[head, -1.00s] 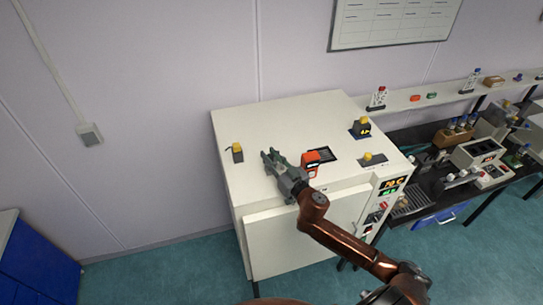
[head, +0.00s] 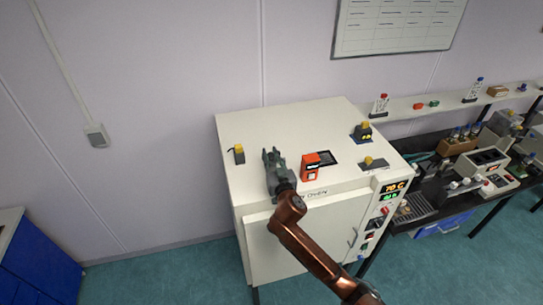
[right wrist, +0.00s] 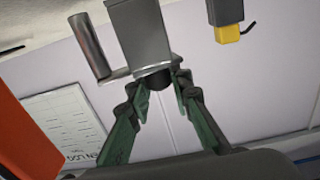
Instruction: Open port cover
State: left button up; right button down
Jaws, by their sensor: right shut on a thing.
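The white oven (head: 255,125) stands against the wall. My right gripper (head: 271,157) is low over its top, left of an orange-and-black device (head: 311,169). In the right wrist view, my right gripper (right wrist: 158,80) has its green fingers closed in on a small dark knob (right wrist: 159,79). The knob sits at the end of a grey metal piece with a round flange (right wrist: 140,32), which looks like the port cover. A metal cylinder (right wrist: 90,45) stands beside it on the flange. In the head view my gripper hides this piece. My left gripper is out of view.
Yellow-topped blocks stand on the oven top at the left (head: 239,154), back right (head: 362,132) and front right (head: 373,163). A bench (head: 430,212) with instruments is to the right. Blue cabinets (head: 38,262) are at lower left.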

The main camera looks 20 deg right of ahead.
jog(key=c, duration=2)
grip_release()
jog(key=shift+c, duration=0.2)
jog(key=shift+o, duration=1.6)
jog(key=s, duration=0.4)
jog(key=s+a, duration=0.1)
jog(key=s, duration=0.3)
jog(key=s+a, duration=0.1)
jog(key=s, duration=0.2)
jog(key=shift+s+a, duration=0.1)
jog(key=shift+s, duration=0.3)
